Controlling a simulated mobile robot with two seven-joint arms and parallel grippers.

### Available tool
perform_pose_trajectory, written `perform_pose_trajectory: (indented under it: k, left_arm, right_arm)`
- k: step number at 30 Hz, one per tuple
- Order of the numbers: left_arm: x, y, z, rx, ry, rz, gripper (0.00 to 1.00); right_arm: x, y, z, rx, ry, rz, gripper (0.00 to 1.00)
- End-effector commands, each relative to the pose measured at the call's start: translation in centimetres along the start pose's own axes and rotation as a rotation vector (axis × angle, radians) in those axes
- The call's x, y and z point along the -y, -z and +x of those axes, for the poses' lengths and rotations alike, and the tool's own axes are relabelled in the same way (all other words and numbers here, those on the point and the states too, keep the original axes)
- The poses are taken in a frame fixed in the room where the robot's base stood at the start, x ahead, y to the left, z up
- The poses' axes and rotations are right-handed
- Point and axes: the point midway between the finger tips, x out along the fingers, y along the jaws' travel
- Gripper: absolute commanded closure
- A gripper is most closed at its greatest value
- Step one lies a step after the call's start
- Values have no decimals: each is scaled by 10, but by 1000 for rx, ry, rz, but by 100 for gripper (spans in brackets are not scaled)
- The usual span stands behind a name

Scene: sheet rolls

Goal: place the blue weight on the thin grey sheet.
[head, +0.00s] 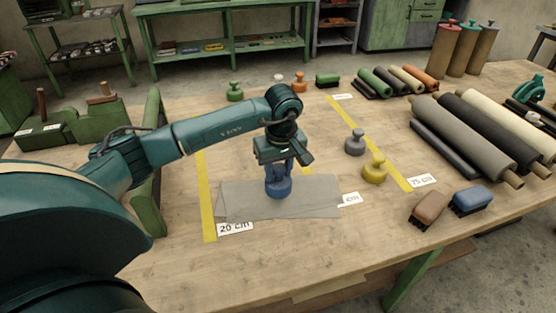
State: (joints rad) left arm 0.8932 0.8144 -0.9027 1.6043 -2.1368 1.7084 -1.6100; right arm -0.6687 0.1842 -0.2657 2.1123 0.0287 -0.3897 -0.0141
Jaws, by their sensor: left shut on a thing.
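The blue weight (278,188) is upright at the middle of the thin grey sheet (235,199), in the head view. My left gripper (278,170) points down and is shut on the top of the blue weight. The weight's base looks to be on the sheet or just above it; I cannot tell which. The sheet lies flat on the wooden table (150,260), between two yellow tape lines. My right gripper is not in view.
A grey weight (355,142) and a yellow weight (375,168) stand to the right. Brown (429,209) and blue (472,200) brushes lie at the front right. Large rolls (455,135) fill the right side. A green weight (235,92) stands behind my arm.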

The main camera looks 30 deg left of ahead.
Motion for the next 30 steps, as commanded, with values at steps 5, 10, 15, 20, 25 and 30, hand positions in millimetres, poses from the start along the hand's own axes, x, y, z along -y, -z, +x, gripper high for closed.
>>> perform_pose_trajectory:
  k: [5, 10, 15, 20, 25, 30]
  left_arm:
    - [-1, -1, 7, -1, -6, -1, 100]
    - [-1, -3, 28, 0, -4, -2, 100]
    - [-1, -4, 38, -2, -7, -1, 100]
    - [-1, -4, 38, -3, -6, -1, 100]
    - [-1, -4, 43, -3, -6, -1, 100]
    - [-1, -5, 48, -2, -5, -1, 100]
  right_arm:
    - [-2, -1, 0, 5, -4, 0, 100]
    - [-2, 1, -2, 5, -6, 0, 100]
    - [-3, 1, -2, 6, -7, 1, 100]
    - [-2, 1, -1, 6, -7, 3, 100]
    - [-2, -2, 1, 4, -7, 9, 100]
    - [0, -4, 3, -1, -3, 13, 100]
